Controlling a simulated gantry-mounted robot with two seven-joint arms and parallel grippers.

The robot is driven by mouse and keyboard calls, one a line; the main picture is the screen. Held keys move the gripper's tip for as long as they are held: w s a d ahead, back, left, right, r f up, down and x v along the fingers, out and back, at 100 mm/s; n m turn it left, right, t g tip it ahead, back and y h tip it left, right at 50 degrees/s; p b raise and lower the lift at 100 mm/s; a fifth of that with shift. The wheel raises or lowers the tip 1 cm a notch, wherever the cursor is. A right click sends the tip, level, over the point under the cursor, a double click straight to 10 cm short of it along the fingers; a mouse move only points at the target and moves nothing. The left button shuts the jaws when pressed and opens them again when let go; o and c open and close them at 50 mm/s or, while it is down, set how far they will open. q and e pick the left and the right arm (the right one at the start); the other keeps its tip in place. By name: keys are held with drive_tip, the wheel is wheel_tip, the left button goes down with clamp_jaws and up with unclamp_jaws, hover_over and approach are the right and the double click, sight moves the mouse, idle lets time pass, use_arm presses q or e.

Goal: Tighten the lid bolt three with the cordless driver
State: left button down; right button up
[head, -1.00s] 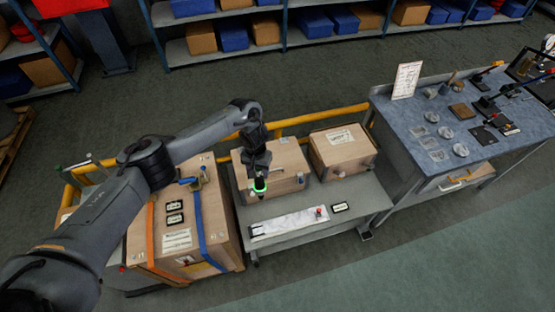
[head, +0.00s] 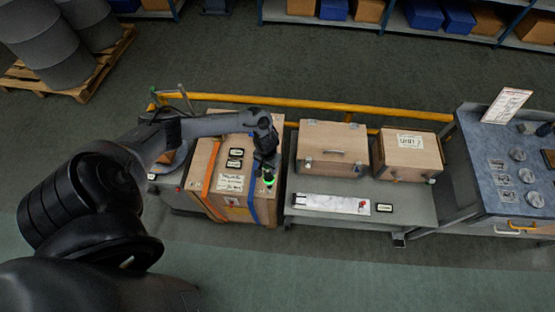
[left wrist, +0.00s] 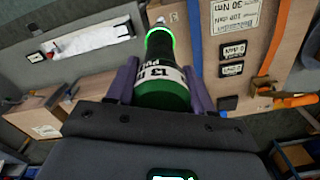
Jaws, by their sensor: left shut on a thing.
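My left gripper (head: 266,162) is over the right side of the strapped wooden crate (head: 208,157), near its blue strap. It is shut on the cordless driver (head: 269,178), which shows a green glow. In the left wrist view the driver (left wrist: 162,85) is a dark green cylinder with a white "13" label and a glowing green ring, held between purple fingers (left wrist: 160,88). The crate (left wrist: 250,55) with its torque labels lies beyond it on the right. I cannot make out lid bolt three. My right gripper is not in view.
To the right is a grey cart (head: 300,213) with a white strip (head: 330,204) and two wooden cases, (head: 332,148) and (head: 408,152). A yellow rail (head: 300,101) runs behind. A blue-topped bench (head: 490,150) stands far right. The floor in front is clear.

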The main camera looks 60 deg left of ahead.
use_arm(q)
drive_tip(key=shift+s, duration=0.15)
idle(0.3)
drive_tip(key=shift+r+p, duration=0.1)
drive_tip(key=shift+p, duration=0.35)
drive_tip(key=shift+f, duration=0.25)
drive_tip(key=shift+f+b, duration=0.85)
drive_tip(key=shift+f, duration=1.3)
drive_tip(key=shift+p, duration=0.7)
drive_tip(key=shift+f, duration=0.4)
drive_tip(key=shift+r+p, duration=0.2)
drive_tip(key=shift+p, duration=0.2)
